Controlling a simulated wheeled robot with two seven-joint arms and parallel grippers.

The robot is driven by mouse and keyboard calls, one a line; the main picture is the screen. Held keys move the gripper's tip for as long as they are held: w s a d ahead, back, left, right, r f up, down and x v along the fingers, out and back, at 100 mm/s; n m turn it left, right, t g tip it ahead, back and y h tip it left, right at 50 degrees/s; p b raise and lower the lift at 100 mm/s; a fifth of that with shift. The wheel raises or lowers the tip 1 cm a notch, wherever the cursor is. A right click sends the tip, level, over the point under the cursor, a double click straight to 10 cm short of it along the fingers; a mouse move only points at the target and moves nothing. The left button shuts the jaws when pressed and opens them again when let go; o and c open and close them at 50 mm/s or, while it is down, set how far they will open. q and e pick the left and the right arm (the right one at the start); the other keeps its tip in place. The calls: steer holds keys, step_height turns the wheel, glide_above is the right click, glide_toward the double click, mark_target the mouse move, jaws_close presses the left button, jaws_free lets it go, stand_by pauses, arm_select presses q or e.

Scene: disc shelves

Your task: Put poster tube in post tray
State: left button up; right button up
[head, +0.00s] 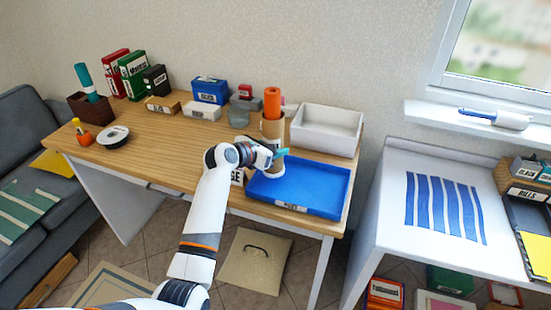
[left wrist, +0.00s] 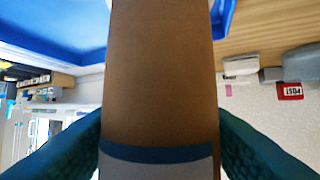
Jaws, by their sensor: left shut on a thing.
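The poster tube, a brown cardboard cylinder (left wrist: 160,70) with a blue band and a pale section, fills the middle of the left wrist view. In the head view its brown side (head: 272,130) shows upright, with an orange cylinder in line with its top. I cannot tell whether the orange part belongs to it. My left gripper (head: 280,154) is shut on the tube, its teal fingers on either side. A blue tray (head: 332,184) lies at the table's front right; its label is too small to read. The tube is at the tray's left part; its contact with the floor is unclear. My right gripper is not in view.
An open white box (head: 327,130) stands behind the tray. Grey and blue boxes (head: 210,90) stand at the back of the wooden table (head: 165,140). A white side table (head: 390,220) is at right. The table's middle left is clear.

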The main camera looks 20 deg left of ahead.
arm_select(q)
steer(key=shift+f, duration=1.55)
steer(key=shift+f, duration=0.15)
steer(key=o, duration=1)
steer(key=shift+s, duration=0.1)
steer(key=v, duration=1.2)
steer(key=shift+r, duration=0.2)
